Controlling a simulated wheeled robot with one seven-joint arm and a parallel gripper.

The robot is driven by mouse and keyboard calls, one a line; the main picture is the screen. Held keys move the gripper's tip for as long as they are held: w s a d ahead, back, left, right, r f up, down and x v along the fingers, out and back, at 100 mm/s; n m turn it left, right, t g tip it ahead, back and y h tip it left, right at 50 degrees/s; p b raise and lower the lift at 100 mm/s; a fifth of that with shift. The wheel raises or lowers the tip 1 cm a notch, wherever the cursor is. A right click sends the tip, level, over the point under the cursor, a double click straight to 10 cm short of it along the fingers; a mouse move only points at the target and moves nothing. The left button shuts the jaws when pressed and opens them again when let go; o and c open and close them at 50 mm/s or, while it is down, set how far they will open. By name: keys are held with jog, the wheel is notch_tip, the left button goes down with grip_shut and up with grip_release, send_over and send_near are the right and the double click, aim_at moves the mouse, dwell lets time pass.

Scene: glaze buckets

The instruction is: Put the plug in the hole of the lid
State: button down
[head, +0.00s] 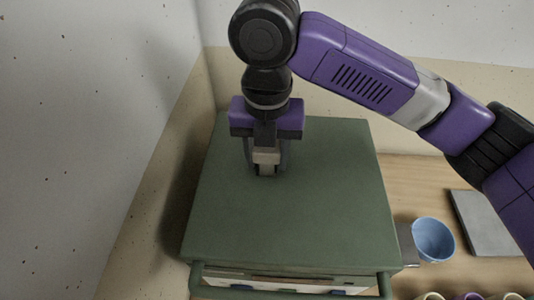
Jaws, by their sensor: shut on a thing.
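My gripper (265,171) points down over the green top (300,215) of a cabinet or cart, left of the middle of the head view. It is shut on a small pale grey piece, which looks like the plug (266,158). The fingers stand on both sides of it and cover part of it. The fingertips are low over the green top; I cannot tell whether the piece touches it. I can make out no lid with a hole in this view.
A blue bowl-like bucket (434,240) and a flat grey slab (490,222) stand on the wooden table (415,180) at right. Several cup rims (473,296) show at the bottom right edge. A speckled wall (90,130) stands close at left. The green top's front is clear.

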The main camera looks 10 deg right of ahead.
jog(key=shift+f, duration=0.25)
jog(key=c, duration=0.8)
grip_release()
jog(key=shift+o, duration=0.6)
jog(key=shift+f, duration=0.1)
jog(key=shift+o, duration=1.2)
jog(key=shift+s, duration=0.1)
jog(key=shift+r+p, duration=3.2)
jog(key=shift+r, duration=0.9)
